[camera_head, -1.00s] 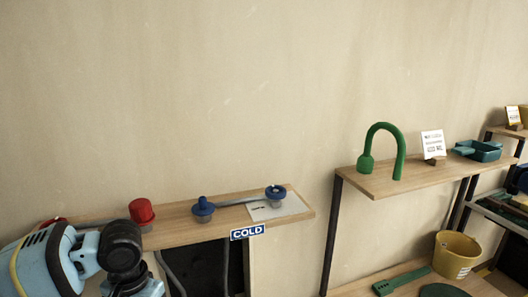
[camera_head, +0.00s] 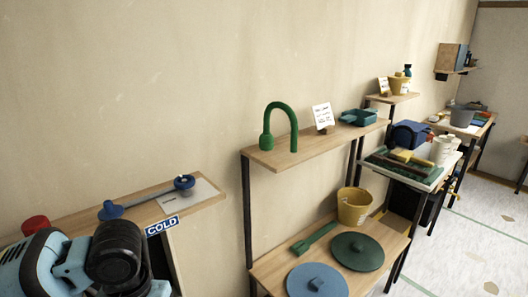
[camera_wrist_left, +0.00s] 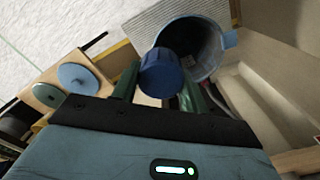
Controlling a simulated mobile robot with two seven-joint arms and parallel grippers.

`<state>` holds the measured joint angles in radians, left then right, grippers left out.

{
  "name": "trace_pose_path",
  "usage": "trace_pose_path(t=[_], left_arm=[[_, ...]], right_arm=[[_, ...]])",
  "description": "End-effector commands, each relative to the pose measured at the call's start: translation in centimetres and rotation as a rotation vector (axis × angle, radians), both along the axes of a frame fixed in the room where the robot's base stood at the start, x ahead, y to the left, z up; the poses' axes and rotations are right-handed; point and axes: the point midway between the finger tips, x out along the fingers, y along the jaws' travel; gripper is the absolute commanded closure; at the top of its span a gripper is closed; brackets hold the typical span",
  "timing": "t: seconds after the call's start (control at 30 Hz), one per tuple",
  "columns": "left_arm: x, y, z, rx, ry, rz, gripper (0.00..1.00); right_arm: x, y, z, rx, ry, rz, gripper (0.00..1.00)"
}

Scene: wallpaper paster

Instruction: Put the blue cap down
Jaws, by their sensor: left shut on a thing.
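The blue cap (camera_wrist_left: 162,75) sits between the two fingers of my left gripper (camera_wrist_left: 158,90) in the left wrist view, and the gripper is shut on it. Behind it in that view is a grey-blue bucket (camera_wrist_left: 222,42) with its dark inside showing; I cannot tell the distance between them. In the head view only part of my left arm shows at the lower left, and the gripper and held cap are hidden. My right gripper is in neither view.
A wooden shelf (camera_head: 140,203) with a COLD sign (camera_head: 162,226) bears blue fittings and a red cap (camera_head: 35,225). Another unit holds a green hooked pipe (camera_head: 279,122), a yellow bucket (camera_head: 353,206) and round lids (camera_head: 357,251). Open floor (camera_head: 470,245) lies at right.

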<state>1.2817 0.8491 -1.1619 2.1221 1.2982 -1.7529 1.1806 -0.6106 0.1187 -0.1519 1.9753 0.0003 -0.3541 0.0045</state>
Motion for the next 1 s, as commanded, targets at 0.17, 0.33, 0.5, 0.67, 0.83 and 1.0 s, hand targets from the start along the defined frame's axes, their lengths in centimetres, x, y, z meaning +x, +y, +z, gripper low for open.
trace_pose_path(t=[0.17,0.33,0.5,0.67,0.83,1.0], left_arm=[[-0.2,-0.2,-1.3,-0.005,0.008,-0.005,0.83],[-0.6,-0.6,-4.8,-0.017,0.006,-0.017,0.83],[-1.6,-0.8,-9.2,-0.023,0.004,-0.019,0.83],[-2.8,-0.5,-12.6,-0.017,0.004,-0.011,0.83],[-3.8,-0.1,-14.7,-0.005,0.006,-0.003,0.83],[-4.0,0.0,-15.3,-0.001,0.004,0.000,0.83]], right_arm=[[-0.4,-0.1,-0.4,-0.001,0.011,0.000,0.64],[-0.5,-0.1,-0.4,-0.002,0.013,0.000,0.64],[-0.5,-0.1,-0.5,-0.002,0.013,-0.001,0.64],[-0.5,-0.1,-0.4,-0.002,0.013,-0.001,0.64],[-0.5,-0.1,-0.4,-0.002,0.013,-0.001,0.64],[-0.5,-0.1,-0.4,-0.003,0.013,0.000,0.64]])
